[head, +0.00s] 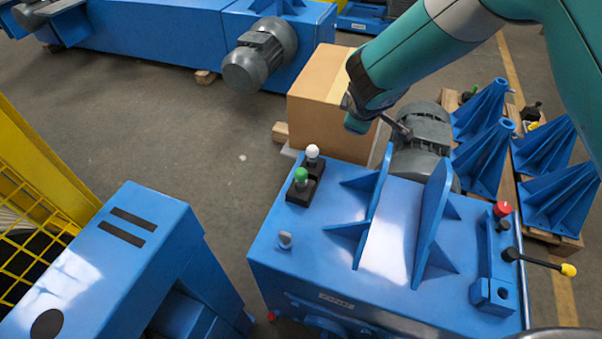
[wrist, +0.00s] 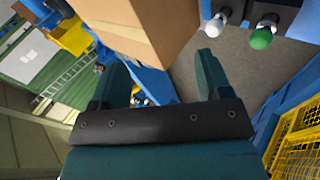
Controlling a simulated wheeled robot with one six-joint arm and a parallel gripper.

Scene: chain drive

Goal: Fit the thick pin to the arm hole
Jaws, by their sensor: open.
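Two knob-topped pins stand in black holders at the far left corner of the blue machine top: one white knob (head: 312,152) and one green knob (head: 301,175). I cannot tell which is the thick pin. Both also show at the upper right of the wrist view, white (wrist: 217,22) and green (wrist: 264,34). My gripper (head: 378,122) is above and right of them, apart from both. In the wrist view its two fingers (wrist: 159,62) are spread, with nothing between them. A blue block with a dark round hole (head: 502,293) is at the front right; I cannot tell whether it is the arm hole.
Two upright blue plates (head: 432,220) with gussets rise from the machine top. A grey stub (head: 285,240) stands at its left. A red knob (head: 502,209) and yellow-tipped lever (head: 567,269) are at the right. A cardboard box (head: 318,95) and grey motor (head: 424,140) lie behind.

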